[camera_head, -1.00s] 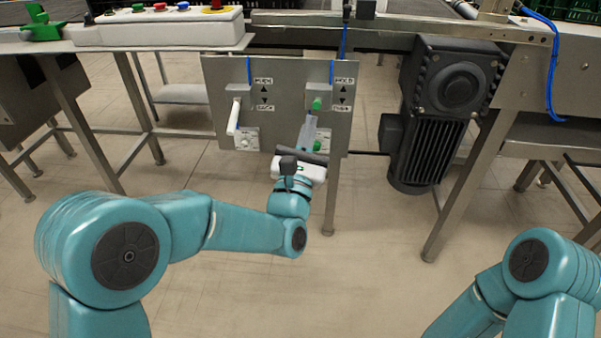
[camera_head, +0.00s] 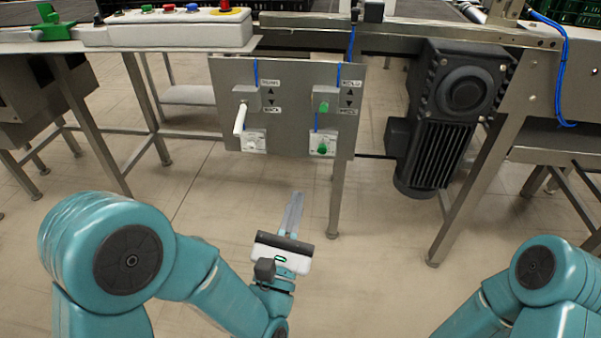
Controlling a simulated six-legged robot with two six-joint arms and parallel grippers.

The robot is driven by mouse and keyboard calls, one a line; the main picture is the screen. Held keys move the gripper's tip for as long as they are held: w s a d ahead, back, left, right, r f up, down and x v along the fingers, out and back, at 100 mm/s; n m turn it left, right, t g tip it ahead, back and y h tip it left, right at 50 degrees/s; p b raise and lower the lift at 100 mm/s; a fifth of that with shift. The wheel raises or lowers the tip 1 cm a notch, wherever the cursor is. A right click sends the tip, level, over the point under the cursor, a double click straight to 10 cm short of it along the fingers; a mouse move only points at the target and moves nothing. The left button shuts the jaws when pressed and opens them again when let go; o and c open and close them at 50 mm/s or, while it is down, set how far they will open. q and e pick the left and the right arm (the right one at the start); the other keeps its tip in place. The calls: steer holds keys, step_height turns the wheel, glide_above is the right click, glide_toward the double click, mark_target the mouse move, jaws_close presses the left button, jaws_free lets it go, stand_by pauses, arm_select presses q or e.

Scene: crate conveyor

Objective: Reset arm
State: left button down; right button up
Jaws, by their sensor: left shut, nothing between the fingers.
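My left gripper (camera_head: 295,208) is shut and empty. It points up and away over the floor, below the grey control panel (camera_head: 290,90), and is apart from it. My left arm (camera_head: 195,275) reaches in from the left with its wrist low in the middle of the view. My right arm (camera_head: 500,290) shows at the lower right; its gripper is out of view. The panel carries a white lever (camera_head: 240,118) on its left and a green-tipped switch (camera_head: 323,106) on its right, with a round knob below each.
A black motor (camera_head: 450,115) hangs under the conveyor frame, right of the panel. A button box (camera_head: 180,30) with coloured buttons sits at the upper left. Metal legs (camera_head: 335,190) stand beneath the conveyor. The floor (camera_head: 385,225) in front is clear.

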arm_select(q)
steer(key=w+a+f+n+g+y, duration=0.25)
steer(key=a+f+y, duration=0.25)
steer(key=a+f, duration=0.55)
step_height(320, 180, down, 13)
steer(key=a+m+g, duration=0.3)
steer(key=m+g, duration=0.3)
steer(key=s+d+f+m+g+h, duration=0.2)
steer(key=s+f+m+g, duration=0.5)
steer(key=s+f+m, duration=0.35)
steer(key=s+d+f+m+g+h, duration=0.25)
steer(key=s+f+m+g, duration=0.3)
steer(key=s+m, duration=0.55)
step_height(320, 180, up, 33)
steer(key=d+m+g+p, duration=0.1)
steer(key=m+p, duration=0.3)
steer(key=p, duration=2.9)
steer(key=shift+w+d+r, duration=0.15)
steer(key=shift+d, duration=0.35)
arm_select(e)
step_height(320, 180, up, 33)
steer(key=s+a, duration=0.1)
steer(key=shift+s+n+g, duration=0.15)
steer(key=shift+n+g, duration=0.15)
